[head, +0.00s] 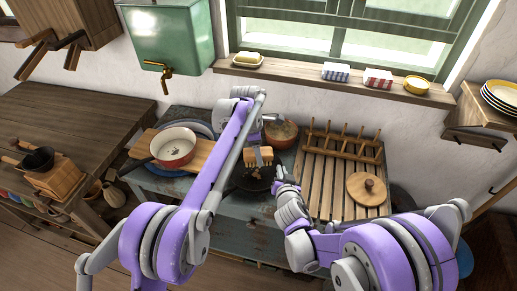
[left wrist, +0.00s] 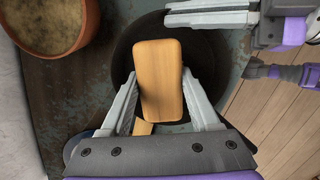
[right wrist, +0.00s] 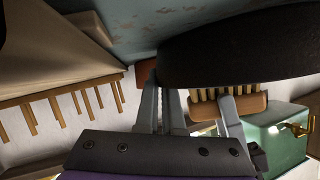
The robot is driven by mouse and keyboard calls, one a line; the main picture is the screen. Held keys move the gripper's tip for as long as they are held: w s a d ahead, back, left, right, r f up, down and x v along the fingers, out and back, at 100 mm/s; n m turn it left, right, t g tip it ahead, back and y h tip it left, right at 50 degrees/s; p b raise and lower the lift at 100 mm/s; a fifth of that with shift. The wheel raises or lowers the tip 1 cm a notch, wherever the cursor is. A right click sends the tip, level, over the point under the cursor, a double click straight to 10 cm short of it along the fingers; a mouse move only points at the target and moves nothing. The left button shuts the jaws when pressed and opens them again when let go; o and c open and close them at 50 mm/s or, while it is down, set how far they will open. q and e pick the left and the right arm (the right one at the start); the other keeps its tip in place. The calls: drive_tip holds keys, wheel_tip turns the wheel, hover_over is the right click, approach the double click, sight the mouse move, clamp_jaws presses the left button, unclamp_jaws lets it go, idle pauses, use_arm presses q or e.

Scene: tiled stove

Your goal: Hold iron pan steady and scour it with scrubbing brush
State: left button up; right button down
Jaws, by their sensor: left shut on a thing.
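The dark iron pan (head: 247,180) lies on the worn blue-grey stand. It also shows in the left wrist view (left wrist: 205,60) and large in the right wrist view (right wrist: 240,45). My left gripper (head: 262,148) is shut on the wooden scrubbing brush (head: 258,156) and holds it over the pan, bristles facing the pan. The brush block fills the space between the left fingers in the left wrist view (left wrist: 160,80). My right gripper (head: 282,182) is at the pan's right side. Its fingers (right wrist: 164,95) are close together by the pan's edge; their grip on it is unclear.
A red-and-white pot (head: 173,147) on a wooden board stands left of the pan. A brown bowl (head: 280,134) is behind it. A slatted rack (head: 330,190) with a round lid (head: 366,188) is right. A green water tank (head: 170,40) hangs on the wall.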

sight(250, 164)
use_arm(q)
drive_tip(key=shift+f, duration=1.6)
drive_tip(key=shift+s+a+f, duration=0.15)
drive_tip(key=shift+f, duration=0.65)
drive_tip(key=shift+c, duration=0.6)
drive_tip(key=shift+s+a+f, duration=0.1)
drive_tip(key=shift+s+a, duration=0.95)
drive_tip(key=shift+s, duration=0.05)
drive_tip(key=shift+w+d, duration=1.25)
drive_tip(key=shift+w, duration=0.05)
drive_tip(key=shift+s+d, duration=0.25)
drive_tip(key=shift+s+a, duration=1.1)
drive_tip(key=shift+w+d, duration=1.1)
drive_tip(key=shift+d, duration=0.05)
drive_tip(key=shift+a+r, duration=0.1)
drive_tip(key=shift+r, duration=4)
